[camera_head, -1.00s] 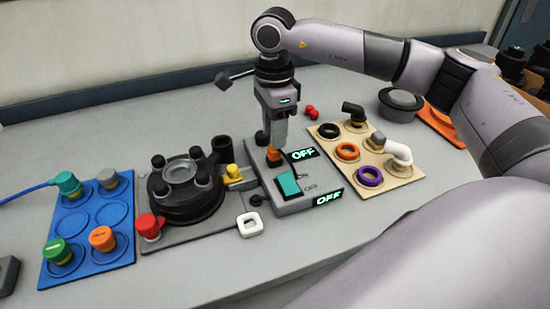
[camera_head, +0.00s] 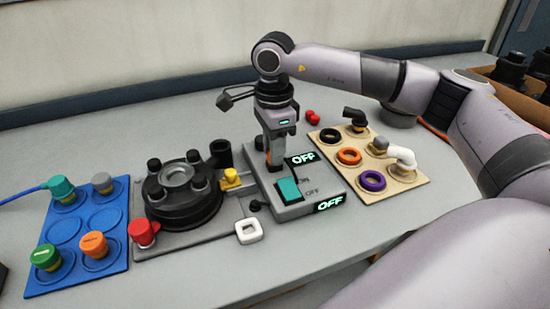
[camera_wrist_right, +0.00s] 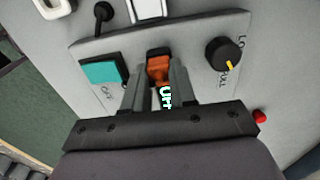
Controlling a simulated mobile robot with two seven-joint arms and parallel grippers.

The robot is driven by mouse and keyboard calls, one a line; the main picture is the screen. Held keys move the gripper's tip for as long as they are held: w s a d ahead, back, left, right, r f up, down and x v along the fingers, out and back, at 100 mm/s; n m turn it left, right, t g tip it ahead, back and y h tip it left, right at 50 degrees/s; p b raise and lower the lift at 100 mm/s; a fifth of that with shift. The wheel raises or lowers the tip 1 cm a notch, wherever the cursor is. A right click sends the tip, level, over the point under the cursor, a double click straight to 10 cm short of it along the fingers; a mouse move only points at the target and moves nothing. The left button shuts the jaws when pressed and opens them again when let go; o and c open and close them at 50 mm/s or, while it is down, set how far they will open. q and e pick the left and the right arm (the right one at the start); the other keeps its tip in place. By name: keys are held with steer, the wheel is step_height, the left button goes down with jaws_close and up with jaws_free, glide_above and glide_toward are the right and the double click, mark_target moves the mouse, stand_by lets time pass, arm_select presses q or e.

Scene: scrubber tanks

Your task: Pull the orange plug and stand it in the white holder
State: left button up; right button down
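The orange plug (camera_wrist_right: 158,68) sits in the grey control box (camera_wrist_right: 195,62), between the fingers of my right gripper (camera_wrist_right: 160,85) in the right wrist view. The fingers stand on either side of it; whether they press on it I cannot tell. In the head view my right gripper (camera_head: 274,163) points down over the box and largely hides the plug. A white square ring (camera_head: 249,230), which looks like the white holder, lies in front of the box's left side. Its edge shows at the top left of the wrist view (camera_wrist_right: 53,6). My left gripper is not in view.
A teal switch (camera_head: 289,190) and lit OFF displays (camera_head: 329,203) are on the box. Left stand a black round fixture (camera_head: 181,198) and a blue board (camera_head: 62,232) with coloured caps. Right is a beige board (camera_head: 411,180) with rings and pipe fittings. The front table strip is clear.

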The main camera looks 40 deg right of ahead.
steer(key=shift+r, duration=0.15)
steer(key=shift+r+p, duration=0.5)
steer(key=shift+r, duration=0.05)
steer(key=shift+r+p, duration=1.3)
steer(key=shift+r, duration=0.55)
steer(key=shift+s+a, duration=0.15)
steer(key=shift+a, duration=0.15)
steer(key=s+a+b, duration=0.1)
steer(key=s+a, duration=0.7)
steer(key=a, duration=0.3)
steer(key=shift+s+a, duration=0.2)
steer(key=shift+s, duration=0.15)
